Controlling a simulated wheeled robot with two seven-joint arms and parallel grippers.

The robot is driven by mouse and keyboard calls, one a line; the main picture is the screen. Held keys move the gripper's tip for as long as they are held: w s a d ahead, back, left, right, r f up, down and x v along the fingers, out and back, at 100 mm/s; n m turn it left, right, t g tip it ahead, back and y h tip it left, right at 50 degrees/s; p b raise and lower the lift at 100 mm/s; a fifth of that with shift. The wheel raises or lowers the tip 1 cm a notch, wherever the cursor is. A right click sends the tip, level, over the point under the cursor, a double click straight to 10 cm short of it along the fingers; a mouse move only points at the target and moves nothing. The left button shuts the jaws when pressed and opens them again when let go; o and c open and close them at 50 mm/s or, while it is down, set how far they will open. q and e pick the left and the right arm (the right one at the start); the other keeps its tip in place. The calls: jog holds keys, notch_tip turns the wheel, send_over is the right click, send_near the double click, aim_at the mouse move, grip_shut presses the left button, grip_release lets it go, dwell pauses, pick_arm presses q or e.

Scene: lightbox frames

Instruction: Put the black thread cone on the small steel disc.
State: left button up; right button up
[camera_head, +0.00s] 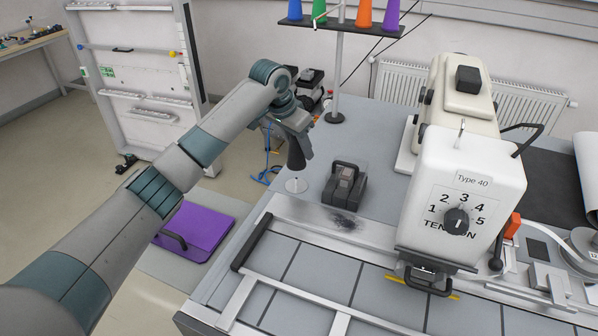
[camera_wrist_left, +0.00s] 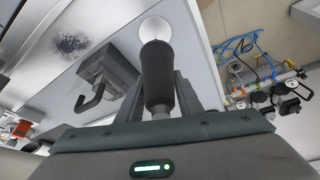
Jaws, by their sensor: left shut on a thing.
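The black thread cone (camera_head: 296,154) is held in my left gripper (camera_head: 297,134), upright with its wide end down. The small steel disc (camera_head: 297,185) lies on the grey table near its left edge. In the head view the cone is above the disc, with a small gap showing between them. In the left wrist view the cone (camera_wrist_left: 158,75) sits between the fingers of the left gripper (camera_wrist_left: 158,100), and its far end overlaps the edge of the disc (camera_wrist_left: 155,28). The gripper hides the cone's top in the head view. My right gripper is not in view.
A dark grey block with a handle (camera_head: 344,187) stands right of the disc, close to the gripper. A white sewing machine (camera_head: 462,190) stands further right. A rack with coloured cones (camera_head: 340,27) is behind. A purple pad (camera_head: 195,232) lies lower left.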

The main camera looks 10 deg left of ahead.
aim_at(300, 165)
pick_arm(q)
notch_tip(300, 165, down, 3)
jog(key=shift+a+f+p, duration=0.1)
jog(key=shift+f+p, duration=0.1)
jog(key=shift+p, duration=0.3)
jog(key=shift+f, duration=0.2)
jog(key=shift+f, duration=0.1)
notch_tip(300, 165, down, 2)
jog(key=shift+f+p, duration=0.25)
jog(key=shift+p, duration=0.35)
jog(key=shift+f, duration=0.55)
